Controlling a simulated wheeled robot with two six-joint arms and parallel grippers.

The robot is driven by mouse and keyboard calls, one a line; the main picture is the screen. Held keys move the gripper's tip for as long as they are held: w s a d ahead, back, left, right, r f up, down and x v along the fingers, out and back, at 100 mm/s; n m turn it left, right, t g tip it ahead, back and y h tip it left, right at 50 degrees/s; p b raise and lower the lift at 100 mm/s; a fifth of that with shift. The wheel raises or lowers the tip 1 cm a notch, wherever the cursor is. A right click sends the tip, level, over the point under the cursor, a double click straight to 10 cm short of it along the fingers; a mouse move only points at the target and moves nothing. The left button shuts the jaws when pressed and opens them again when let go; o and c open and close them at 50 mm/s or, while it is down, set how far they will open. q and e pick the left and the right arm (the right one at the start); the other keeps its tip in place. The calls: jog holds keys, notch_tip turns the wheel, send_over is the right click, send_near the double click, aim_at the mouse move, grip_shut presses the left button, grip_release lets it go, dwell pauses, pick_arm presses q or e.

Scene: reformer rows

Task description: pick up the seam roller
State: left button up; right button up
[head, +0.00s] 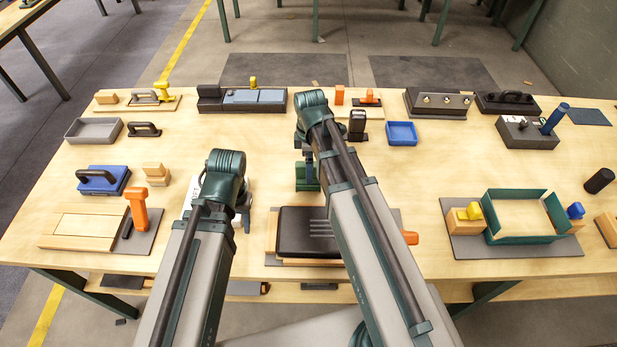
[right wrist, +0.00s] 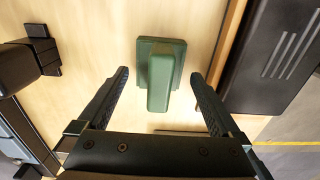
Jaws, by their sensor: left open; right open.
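A green tool (right wrist: 161,77) with a flat block base and a raised bar handle sits on the wooden table in the right wrist view. It also shows in the head view (head: 307,178), partly behind my right arm. I cannot tell for certain that it is the seam roller. My right gripper (right wrist: 158,82) is open, with one finger on each side of the handle's near end and gaps on both sides. My left gripper (head: 241,216) is open and empty in the head view, low over the table left of the black pad, partly hidden by its arm.
A black ribbed pad (head: 300,232) lies close to the green tool; it fills the right of the wrist view (right wrist: 277,60). A black-handled stamp (head: 357,124) stands behind. A blue tray (head: 402,134) and green-walled frame (head: 490,217) are right. Clear table lies between them.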

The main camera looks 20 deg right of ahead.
pick_arm(q)
notch_tip(320, 180, down, 4)
jog(key=b, duration=0.3)
jog(key=shift+f+b, duration=0.15)
jog(key=shift+b, duration=0.15)
pick_arm(e)
notch_tip(320, 180, down, 4)
jog(key=shift+a+f, duration=0.1)
jog(key=shift+f, duration=0.1)
jog(key=shift+r, duration=0.1)
jog(key=c, duration=1.5)
jog(key=shift+c, duration=0.2)
pick_arm(q)
jog(key=shift+r+p, duration=0.55)
jog(key=shift+p, duration=0.05)
pick_arm(e)
jog(key=shift+r, duration=0.5)
grip_shut()
notch_tip(320, 180, up, 9)
jog(key=p, duration=0.9)
pick_arm(q)
notch_tip(320, 180, up, 9)
